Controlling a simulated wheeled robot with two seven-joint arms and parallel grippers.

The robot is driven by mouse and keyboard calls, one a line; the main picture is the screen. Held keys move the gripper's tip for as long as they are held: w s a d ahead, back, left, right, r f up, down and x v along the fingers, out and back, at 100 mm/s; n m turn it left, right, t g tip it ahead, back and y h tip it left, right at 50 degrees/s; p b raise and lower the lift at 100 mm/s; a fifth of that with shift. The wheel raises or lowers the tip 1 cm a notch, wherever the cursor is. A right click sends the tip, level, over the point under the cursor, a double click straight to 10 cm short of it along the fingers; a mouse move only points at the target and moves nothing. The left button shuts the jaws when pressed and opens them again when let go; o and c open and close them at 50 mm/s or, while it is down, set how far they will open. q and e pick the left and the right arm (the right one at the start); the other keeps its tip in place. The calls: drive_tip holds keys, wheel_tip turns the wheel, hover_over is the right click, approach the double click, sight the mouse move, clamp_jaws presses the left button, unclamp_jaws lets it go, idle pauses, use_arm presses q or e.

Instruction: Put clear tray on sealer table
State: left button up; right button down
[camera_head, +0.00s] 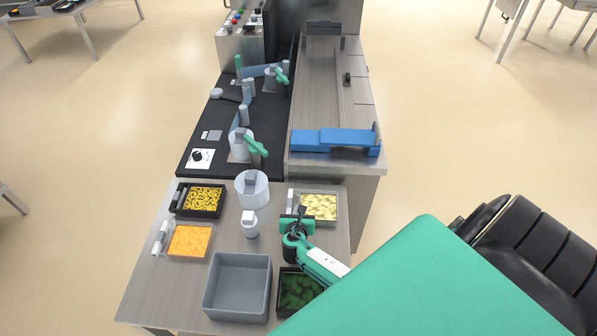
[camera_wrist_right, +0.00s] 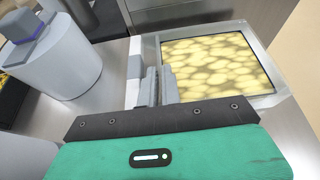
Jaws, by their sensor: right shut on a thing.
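A clear tray (camera_head: 333,194) of pale yellow slices stands at the back right of the near metal table. It also shows in the right wrist view (camera_wrist_right: 279,78). My right gripper (camera_head: 296,218) is at the tray's left side. In the wrist view its fingers (camera_wrist_right: 158,88) are shut on the tray's left edge, and the tray appears to rest on the table. A second clear tray (camera_head: 188,241), with orange contents, stands on the left. The sealer (camera_head: 325,75) stands behind, with a long grey top and a blue part (camera_head: 335,141) across its near end. My left gripper is not seen.
A white cylinder (camera_head: 252,190) and a small white bottle-like object (camera_head: 250,224) stand left of my gripper. A grey bin (camera_head: 237,287) and a black tray of green contents (camera_head: 297,290) are at the front. A black tray (camera_head: 180,204) is at the left. The sealer's grey top beyond the blue part is mostly clear.

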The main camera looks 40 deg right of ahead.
idle(0.7)
drive_tip(key=c, duration=1)
unclamp_jaws()
drive_tip(key=shift+o, duration=0.2)
drive_tip(key=shift+s+a, duration=0.1)
drive_tip(key=shift+p+v, duration=1.05)
drive_tip(key=shift+v, duration=0.3)
drive_tip(key=shift+p+v, duration=1.2)
drive_tip(key=shift+v, duration=0.95)
